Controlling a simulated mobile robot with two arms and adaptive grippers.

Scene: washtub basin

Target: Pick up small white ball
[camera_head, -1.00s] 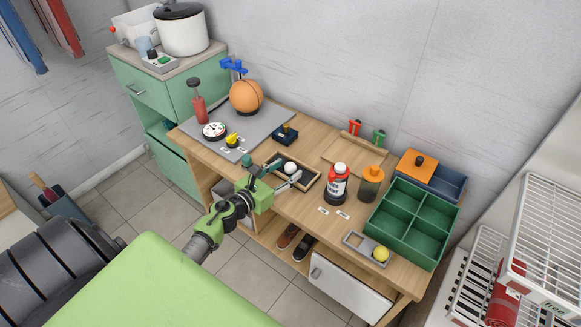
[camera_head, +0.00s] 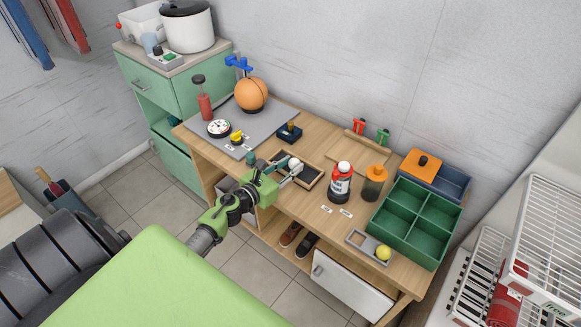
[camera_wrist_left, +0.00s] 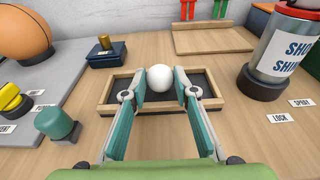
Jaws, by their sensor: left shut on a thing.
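The small white ball (camera_wrist_left: 160,77) is between the fingertips of my left gripper (camera_wrist_left: 163,85), which is shut on it. In the head view, the ball (camera_head: 294,164) shows at the end of the left gripper (camera_head: 288,168). The ball is over a wood-framed tray with a dark floor (camera_wrist_left: 104,103). I cannot tell whether the ball still touches that floor. The fingers reach over the tray's near rim. My right gripper is not in view.
A teal knob (camera_wrist_left: 55,122) stands left of the fingers. A small blue box with a brass knob (camera_wrist_left: 105,50) is behind the tray. A red-capped bottle (camera_head: 340,182) stands to the right. A green divided box (camera_head: 412,222) is farther right.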

